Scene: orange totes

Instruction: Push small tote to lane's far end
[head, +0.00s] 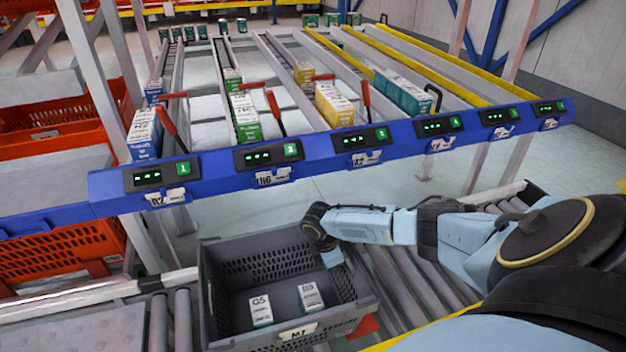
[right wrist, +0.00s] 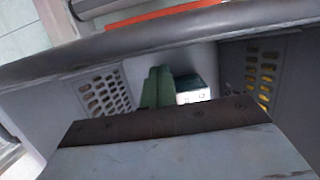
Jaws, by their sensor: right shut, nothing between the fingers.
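The small tote is a dark grey crate (head: 225,285) with slotted walls and a tag marked M7, at the bottom centre of the head view. Two small white boxes, G5 (head: 260,310) and B9 (head: 311,298), stand inside it. My right gripper (head: 335,262) is shut and empty, pointing down at the tote's right end, close to the wall. Its fingertips are hard to make out, and I cannot tell whether they touch the wall. In the right wrist view, the tote's rim (right wrist: 150,42) crosses above the gripper body. My left gripper is not in view.
The tote sits on a roller conveyor, with bare rollers (head: 405,280) to its right and more rollers (head: 170,318) to its left. A blue rack beam (head: 330,160) with lit displays runs above and behind it. Orange totes (head: 60,255) are stacked at the left.

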